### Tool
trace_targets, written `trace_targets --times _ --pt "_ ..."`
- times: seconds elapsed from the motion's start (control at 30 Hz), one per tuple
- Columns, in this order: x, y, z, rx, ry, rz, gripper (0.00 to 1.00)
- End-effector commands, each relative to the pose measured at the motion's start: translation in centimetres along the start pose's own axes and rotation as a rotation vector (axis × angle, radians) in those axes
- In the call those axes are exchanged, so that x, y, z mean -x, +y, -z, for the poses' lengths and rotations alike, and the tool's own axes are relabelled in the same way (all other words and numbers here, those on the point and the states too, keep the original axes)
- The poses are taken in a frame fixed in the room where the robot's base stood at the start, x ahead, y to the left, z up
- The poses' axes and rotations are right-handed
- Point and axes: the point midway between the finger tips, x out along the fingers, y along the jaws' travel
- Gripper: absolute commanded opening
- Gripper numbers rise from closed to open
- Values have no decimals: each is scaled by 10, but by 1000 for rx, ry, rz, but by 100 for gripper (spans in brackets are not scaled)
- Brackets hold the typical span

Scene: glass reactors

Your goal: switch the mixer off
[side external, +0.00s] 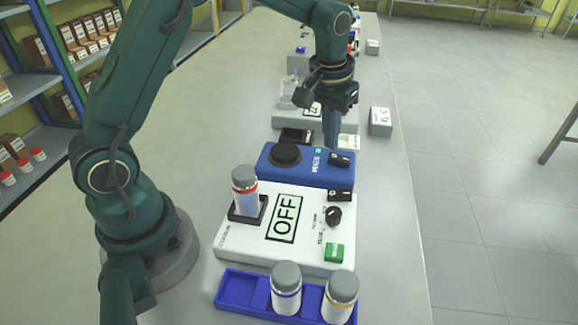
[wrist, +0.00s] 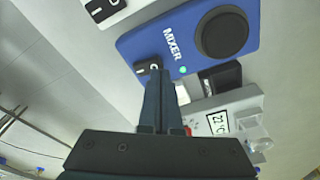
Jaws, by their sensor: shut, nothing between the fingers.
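The mixer (side external: 290,176) is a blue box with a round black platform (side external: 286,154) on top. It also shows in the wrist view (wrist: 165,42), with the word MIXER on it. A green light (wrist: 183,70) on it is lit. Its black rocker switch (side external: 341,159) sits at the right end in the side view; in the wrist view the switch (wrist: 147,66) is partly covered by my fingers. My gripper (side external: 334,146) is shut and empty, pointing down at the switch end. Its fingertips (wrist: 156,72) look very close to the switch; I cannot tell whether they touch.
A white device (side external: 260,256) reading OFF stands in front, holding a red-banded vial (side external: 245,190). A blue rack (side external: 240,290) with two vials is nearer. Another white device (side external: 348,122) stands behind the mixer.

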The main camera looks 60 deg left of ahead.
Motion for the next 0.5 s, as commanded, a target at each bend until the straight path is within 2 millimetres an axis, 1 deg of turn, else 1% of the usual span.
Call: trace_targets --times 0.5 --pt "-5 0 -1 0 -1 0 0"
